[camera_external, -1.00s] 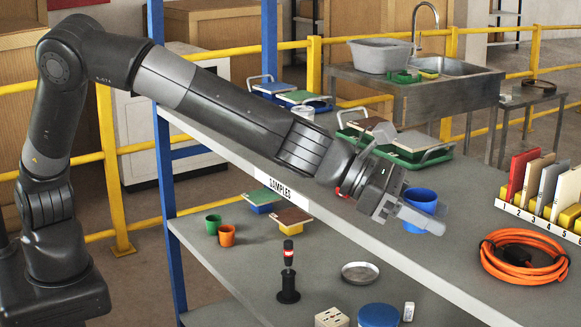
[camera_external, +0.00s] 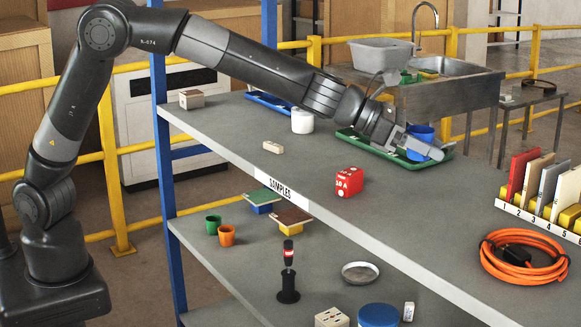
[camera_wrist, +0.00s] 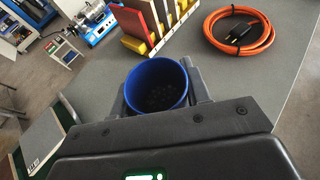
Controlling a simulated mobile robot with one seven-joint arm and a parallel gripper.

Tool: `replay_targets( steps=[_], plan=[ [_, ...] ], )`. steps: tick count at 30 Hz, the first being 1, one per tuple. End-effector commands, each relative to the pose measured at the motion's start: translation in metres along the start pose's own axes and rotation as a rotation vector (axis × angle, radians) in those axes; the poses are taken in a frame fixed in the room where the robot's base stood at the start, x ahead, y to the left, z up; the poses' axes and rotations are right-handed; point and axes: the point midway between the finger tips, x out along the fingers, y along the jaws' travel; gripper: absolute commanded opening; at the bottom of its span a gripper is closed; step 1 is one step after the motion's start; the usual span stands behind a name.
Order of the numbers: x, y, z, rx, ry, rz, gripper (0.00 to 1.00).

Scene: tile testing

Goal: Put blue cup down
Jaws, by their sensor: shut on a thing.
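My gripper (camera_external: 432,147) is shut on the blue cup (camera_external: 420,132), with its fingers on either side of it. The cup is upright in the external view, by the right end of the green tray (camera_external: 357,137) on the upper shelf. I cannot tell whether its base touches anything. In the wrist view the blue cup (camera_wrist: 157,84) sits between the fingers, its open mouth toward the camera and its inside dark.
A red block (camera_external: 349,182), a small pale block (camera_external: 273,147) and a white cylinder (camera_external: 303,121) stand on the shelf (camera_external: 430,215). The numbered sample rack (camera_external: 530,213) and orange cable (camera_external: 510,262) lie right. The shelf between red block and rack is clear.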

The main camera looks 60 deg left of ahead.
Motion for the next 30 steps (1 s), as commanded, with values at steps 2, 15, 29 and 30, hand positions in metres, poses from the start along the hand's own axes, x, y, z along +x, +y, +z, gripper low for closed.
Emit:
replay_targets(
  steps=[2,15,29,30],
  plan=[
    [0.010,0.018,-0.010,-0.001,0.004,0.004,0.19],
    [0.051,0.094,-0.044,0.000,0.001,0.002,0.19],
    [0.068,0.097,-0.082,0.000,0.000,0.000,0.19],
    [0.068,0.097,-0.082,0.000,0.000,0.000,0.19]
  ],
)
